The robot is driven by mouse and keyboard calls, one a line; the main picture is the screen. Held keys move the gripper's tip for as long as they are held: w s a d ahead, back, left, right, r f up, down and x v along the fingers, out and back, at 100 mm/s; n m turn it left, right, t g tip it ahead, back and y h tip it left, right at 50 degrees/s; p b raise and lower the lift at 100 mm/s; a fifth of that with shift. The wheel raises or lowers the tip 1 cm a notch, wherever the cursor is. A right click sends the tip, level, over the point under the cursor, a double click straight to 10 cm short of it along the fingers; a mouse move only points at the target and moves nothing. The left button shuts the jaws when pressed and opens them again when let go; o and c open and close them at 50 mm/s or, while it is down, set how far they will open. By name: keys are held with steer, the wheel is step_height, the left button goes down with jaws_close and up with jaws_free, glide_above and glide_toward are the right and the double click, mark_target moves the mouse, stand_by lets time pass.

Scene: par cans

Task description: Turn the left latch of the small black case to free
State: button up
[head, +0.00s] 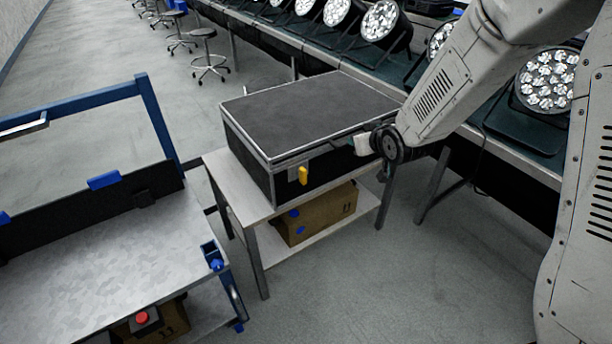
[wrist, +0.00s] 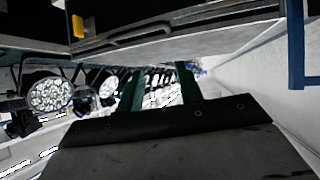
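The small black case (head: 310,112) lies closed on a small table, with metal edging round its lid. A yellow latch (head: 303,175) sits on the left part of its front face, its long side about upright. The yellow latch also shows at the top left of the wrist view (wrist: 78,26). My gripper (head: 354,142) is at the right part of the case front, to the right of the yellow latch and apart from it. In the wrist view its two green fingers (wrist: 162,72) stand apart with nothing seen between them. Any right latch is hidden.
The table (head: 240,187) has a lower shelf with a cardboard box (head: 318,212). A bench with several par cans (head: 380,20) runs behind. A blue-framed workbench (head: 120,265) stands at the left. Open floor lies in front of the table.

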steer(key=w+a+f+n+t+y, duration=0.2)
steer(key=a+f+y, duration=0.1)
steer(key=a+f, duration=0.55)
steer(key=t+y, duration=0.2)
steer(key=y, duration=0.2)
glide_toward(305, 175)
steer(key=x, duration=0.9)
steer(key=shift+w+a, duration=0.15)
steer(key=shift+w, duration=0.15)
jaws_close()
